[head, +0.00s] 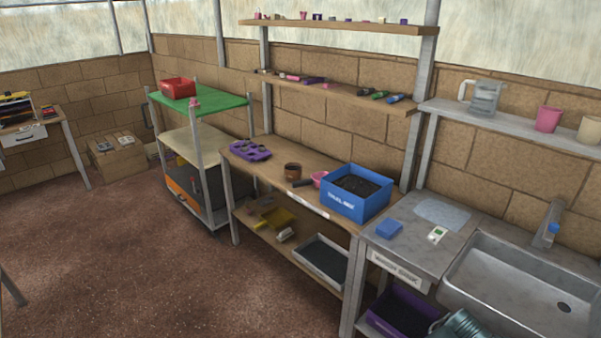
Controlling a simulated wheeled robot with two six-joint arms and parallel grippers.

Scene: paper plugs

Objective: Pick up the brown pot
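The brown pot (293,171) is small and round, and stands on the wooden workbench (268,160). It is between a purple seed tray (250,149) on its left and a pink pot (319,179) on its right. A dark object (302,183) lies just in front of it. Neither of my grippers shows in the head view.
A blue box of dark soil (357,192) stands at the bench's right end. Shelves with small items run above the bench. A sink (530,285) is at right, and a cart with a green top (200,102) is at left. The reddish floor (150,260) in front is open.

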